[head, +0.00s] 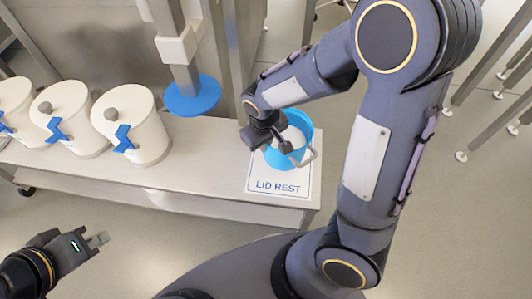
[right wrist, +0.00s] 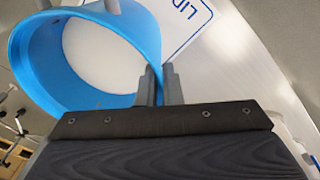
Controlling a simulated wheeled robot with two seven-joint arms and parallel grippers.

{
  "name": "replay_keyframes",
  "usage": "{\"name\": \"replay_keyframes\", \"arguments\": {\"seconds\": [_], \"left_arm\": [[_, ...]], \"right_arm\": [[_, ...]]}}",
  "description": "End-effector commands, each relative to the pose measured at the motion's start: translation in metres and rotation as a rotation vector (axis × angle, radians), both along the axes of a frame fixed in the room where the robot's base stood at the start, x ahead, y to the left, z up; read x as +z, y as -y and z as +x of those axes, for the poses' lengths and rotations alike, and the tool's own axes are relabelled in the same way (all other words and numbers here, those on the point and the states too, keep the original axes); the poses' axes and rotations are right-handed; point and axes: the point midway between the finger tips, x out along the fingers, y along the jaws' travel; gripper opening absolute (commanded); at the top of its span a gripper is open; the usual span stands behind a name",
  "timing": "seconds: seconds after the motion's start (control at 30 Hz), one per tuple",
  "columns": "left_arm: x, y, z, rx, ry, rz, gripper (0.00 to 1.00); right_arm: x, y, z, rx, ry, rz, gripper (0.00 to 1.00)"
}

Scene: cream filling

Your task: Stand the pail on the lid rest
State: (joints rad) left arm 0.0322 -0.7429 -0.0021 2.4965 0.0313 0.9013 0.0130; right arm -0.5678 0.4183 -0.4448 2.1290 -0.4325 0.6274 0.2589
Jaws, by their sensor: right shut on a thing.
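The blue pail (head: 303,119) is at the right end of the bench, over the lid rest (head: 253,185), a white square with a blue border and lettering. My right gripper (head: 283,143) is shut on the pail's rim. In the right wrist view the two fingers (right wrist: 160,88) pinch the blue wall of the pail (right wrist: 32,62). My left gripper (head: 98,240) is off the bench's front at lower left, its jaw gap unclear.
Several white lidded canisters (head: 143,135) with blue taps stand on the left of the bench (head: 195,155). A blue disc nozzle (head: 193,97) on a grey column hangs beside the pail. Bare bench top lies between the canisters and the lid rest. Metal legs stand at far right.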

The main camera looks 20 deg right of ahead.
Motion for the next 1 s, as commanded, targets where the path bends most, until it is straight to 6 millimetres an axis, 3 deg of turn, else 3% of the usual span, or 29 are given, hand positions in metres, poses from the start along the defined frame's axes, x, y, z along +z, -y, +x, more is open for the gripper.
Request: {"name": "replay_keyframes", "arguments": {"seconds": [0.17, 0.4, 0.8, 1.0], "left_arm": [[-0.006, 0.000, 0.000, 0.000, 0.000, 0.000, 0.00], [-0.021, 0.000, 0.000, 0.000, 0.000, 0.000, 0.00], [-0.022, 0.000, 0.000, 0.000, 0.000, 0.000, 0.00], [-0.021, 0.000, 0.000, 0.000, 0.000, 0.000, 0.00]], "right_arm": [[-0.010, 0.000, 0.001, 0.000, 0.002, -0.001, 0.00], [-0.040, 0.000, 0.001, 0.000, 0.001, -0.001, 0.00], [-0.044, 0.000, 0.002, 0.000, 0.004, 0.001, 0.00], [-0.044, 0.000, 0.001, -0.001, 0.001, 0.000, 0.28]]}}
